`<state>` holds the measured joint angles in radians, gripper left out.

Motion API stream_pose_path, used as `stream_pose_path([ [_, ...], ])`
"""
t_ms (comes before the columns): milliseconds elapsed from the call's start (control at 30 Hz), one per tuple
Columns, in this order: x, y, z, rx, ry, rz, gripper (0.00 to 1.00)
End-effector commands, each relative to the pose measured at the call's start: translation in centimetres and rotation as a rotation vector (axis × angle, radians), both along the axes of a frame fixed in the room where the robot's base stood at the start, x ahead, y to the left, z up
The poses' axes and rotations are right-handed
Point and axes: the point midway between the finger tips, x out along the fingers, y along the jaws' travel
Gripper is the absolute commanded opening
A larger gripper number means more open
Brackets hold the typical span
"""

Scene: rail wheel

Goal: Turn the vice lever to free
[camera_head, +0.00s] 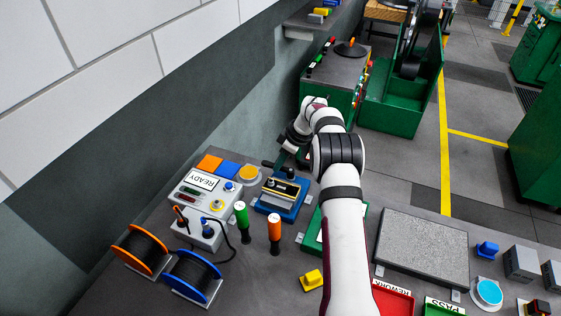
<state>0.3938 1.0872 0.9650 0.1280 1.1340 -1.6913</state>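The vice (296,208) has a blue base with dark jaws and a brass-coloured part on top, and it stands on the grey bench left of my arm. A dark bar with a rounded end, apparently the vice lever (268,165), shows just behind the vice. My gripper (287,158) is just behind the vice, close to this bar. My wrist partly hides it, and its fingers are small and dark. I cannot tell whether it touches the lever or is open or shut.
A control box marked READY (207,205) stands left of the vice. Green (241,219) and orange (274,232) handled tools stand in front. Two cable reels (140,250) sit front left. A grey plate (423,248) and red tray (392,301) lie right of my arm.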

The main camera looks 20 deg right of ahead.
Motion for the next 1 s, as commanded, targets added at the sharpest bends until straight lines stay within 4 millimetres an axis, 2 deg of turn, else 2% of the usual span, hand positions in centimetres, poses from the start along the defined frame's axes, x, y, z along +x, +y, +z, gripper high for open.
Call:
stream_pose_path([
  [33,0.0,0.0,0.01,0.0,0.0,0.0,0.04],
  [67,-0.01,0.0,0.01,0.0,0.0,0.0,0.0],
  [1000,-0.04,-0.01,0.05,0.001,0.001,-0.001,0.0],
])
